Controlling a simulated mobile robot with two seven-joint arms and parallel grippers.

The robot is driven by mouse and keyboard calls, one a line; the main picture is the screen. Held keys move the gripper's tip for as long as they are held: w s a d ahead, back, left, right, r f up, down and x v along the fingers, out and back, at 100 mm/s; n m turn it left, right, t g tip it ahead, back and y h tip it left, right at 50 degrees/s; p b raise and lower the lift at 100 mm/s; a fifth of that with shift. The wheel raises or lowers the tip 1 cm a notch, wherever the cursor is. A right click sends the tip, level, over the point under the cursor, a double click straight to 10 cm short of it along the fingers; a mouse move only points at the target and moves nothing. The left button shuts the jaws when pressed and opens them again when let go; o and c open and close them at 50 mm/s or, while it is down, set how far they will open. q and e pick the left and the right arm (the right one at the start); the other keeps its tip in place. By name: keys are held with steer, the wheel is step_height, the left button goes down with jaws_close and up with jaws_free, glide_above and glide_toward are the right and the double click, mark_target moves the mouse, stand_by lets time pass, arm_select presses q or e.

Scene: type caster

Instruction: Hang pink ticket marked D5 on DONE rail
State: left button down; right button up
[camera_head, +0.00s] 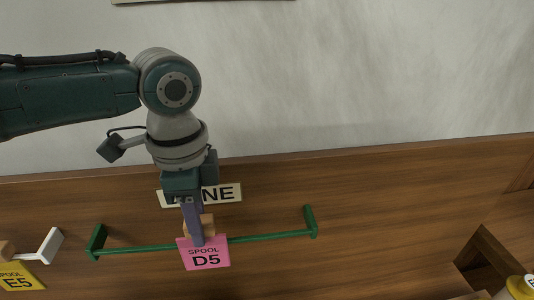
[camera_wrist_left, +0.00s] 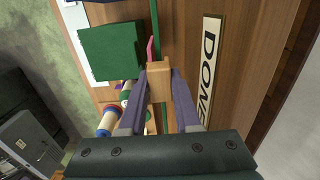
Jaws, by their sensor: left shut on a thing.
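The pink ticket (camera_head: 205,261) reads "SPOOL D5" and hangs upright at the green DONE rail (camera_head: 270,237), in front of its bar. A wooden clip block (camera_wrist_left: 157,80) tops the ticket. My left gripper (camera_head: 196,238) comes down from above and is shut on this block; in the left wrist view its two fingers (camera_wrist_left: 160,98) hold the block from both sides, close to the green bar (camera_wrist_left: 155,45). The ticket shows there only as a thin pink edge (camera_wrist_left: 150,49). Whether the block sits fully over the bar I cannot tell. The DONE label (camera_head: 222,194) is partly hidden by my gripper.
A yellow ticket marked E5 (camera_head: 20,277) hangs at a white bracket (camera_head: 47,246) on the left. A yellow-topped spool (camera_head: 519,287) stands at the lower right. In the left wrist view, a green panel (camera_wrist_left: 112,50) and several spools (camera_wrist_left: 107,122) lie beyond the rail.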

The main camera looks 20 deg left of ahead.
arm_select(q)
steer(key=shift+f+b, duration=0.85)
steer(key=shift+f, duration=0.45)
steer(key=c, duration=0.5)
jaws_free()
steer(key=shift+c, duration=0.2)
step_height(320, 180, up, 6)
steer(key=p, duration=0.6)
steer(key=shift+r+p, duration=0.1)
steer(key=shift+p, duration=0.3)
